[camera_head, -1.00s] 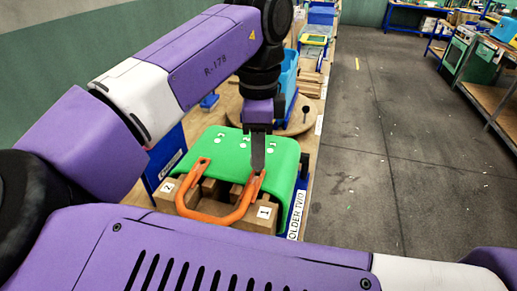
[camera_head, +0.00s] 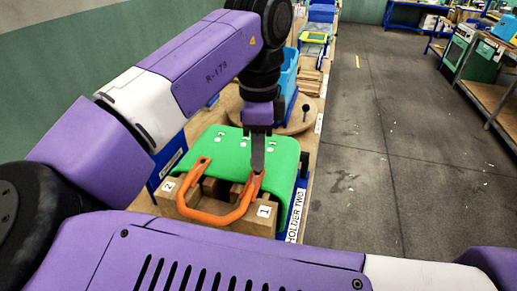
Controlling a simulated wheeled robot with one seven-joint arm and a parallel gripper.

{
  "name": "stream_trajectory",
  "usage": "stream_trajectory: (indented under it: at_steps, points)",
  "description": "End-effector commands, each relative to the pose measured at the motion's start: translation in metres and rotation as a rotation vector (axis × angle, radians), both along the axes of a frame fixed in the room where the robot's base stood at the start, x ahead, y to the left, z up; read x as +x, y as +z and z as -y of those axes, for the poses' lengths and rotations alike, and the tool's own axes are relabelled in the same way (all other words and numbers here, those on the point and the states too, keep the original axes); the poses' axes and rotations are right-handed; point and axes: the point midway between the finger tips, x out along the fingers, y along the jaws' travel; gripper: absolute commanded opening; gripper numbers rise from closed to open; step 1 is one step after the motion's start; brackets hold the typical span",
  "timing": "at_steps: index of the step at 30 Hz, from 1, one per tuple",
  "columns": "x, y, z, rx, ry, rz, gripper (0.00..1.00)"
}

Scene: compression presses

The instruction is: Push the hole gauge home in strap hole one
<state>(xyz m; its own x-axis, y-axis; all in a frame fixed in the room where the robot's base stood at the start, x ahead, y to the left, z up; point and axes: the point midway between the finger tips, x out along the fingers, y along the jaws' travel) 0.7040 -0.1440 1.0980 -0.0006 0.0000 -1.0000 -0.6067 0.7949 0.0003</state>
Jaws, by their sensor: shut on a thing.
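My gripper (camera_head: 258,136) points straight down over the near right part of the green cover. It is shut on a narrow grey upright piece, which I take as the hole gauge (camera_head: 258,156). The gauge's lower end meets the right end of the orange U-shaped strap (camera_head: 213,221), beside the block marked 1. The contact is small, so I cannot tell how deep the gauge sits in that strap hole. The strap's left end (camera_head: 203,163) shows an open hole near the label 2.
The green cover (camera_head: 285,160) carries small white labels and dots. A blue bin (camera_head: 289,75) stands behind.

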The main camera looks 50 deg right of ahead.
Motion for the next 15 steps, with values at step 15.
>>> stream_trajectory:
  at_steps: [15]
  points:
    - [0.000,-0.012,0.000,-0.001,-0.001,-0.001,0.00]
